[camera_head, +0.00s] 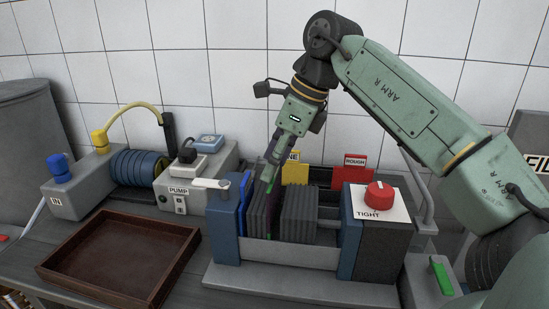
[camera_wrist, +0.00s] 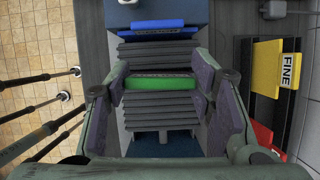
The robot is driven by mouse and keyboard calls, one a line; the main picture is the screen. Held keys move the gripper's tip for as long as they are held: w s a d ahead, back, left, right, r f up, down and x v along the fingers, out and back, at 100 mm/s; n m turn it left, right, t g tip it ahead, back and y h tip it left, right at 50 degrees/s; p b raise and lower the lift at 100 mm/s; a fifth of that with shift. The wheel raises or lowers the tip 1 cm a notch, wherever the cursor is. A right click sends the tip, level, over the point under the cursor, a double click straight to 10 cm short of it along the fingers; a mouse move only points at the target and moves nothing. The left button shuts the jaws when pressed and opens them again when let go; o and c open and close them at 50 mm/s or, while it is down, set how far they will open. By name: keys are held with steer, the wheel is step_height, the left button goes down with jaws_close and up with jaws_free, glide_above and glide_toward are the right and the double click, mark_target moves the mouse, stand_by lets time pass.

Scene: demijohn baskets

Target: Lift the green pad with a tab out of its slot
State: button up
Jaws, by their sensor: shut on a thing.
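The green pad with a tab (camera_wrist: 160,83) is between my gripper's fingers in the wrist view, its green top edge level with the grey plates of the pack. In the head view only a small green bit of the pad (camera_head: 268,188) shows at my gripper (camera_head: 270,180), among the grey plates. My gripper also shows in the wrist view (camera_wrist: 160,88), its purple-grey finger pads closed on both ends of the green pad. The pad's lower part is hidden, so I cannot tell how deep it sits in its slot.
Grey plates (camera_head: 298,212) stand in the filter frame, with a blue pad (camera_head: 243,203) at left. A yellow pad (camera_head: 295,170) and red pad (camera_head: 352,175) stand behind. A red knob (camera_head: 379,195) is at right. An empty brown tray (camera_head: 120,222) lies left.

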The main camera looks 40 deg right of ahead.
steer(key=shift+r+n+p, duration=0.4)
steer(key=shift+r+p, duration=0.1)
steer(key=shift+p, duration=0.15)
steer(key=shift+r+m+p, duration=0.35)
steer(key=shift+r+m, duration=0.35)
steer(key=shift+r, duration=0.3)
steer(key=o, duration=1.2)
steer(key=shift+o, duration=0.2)
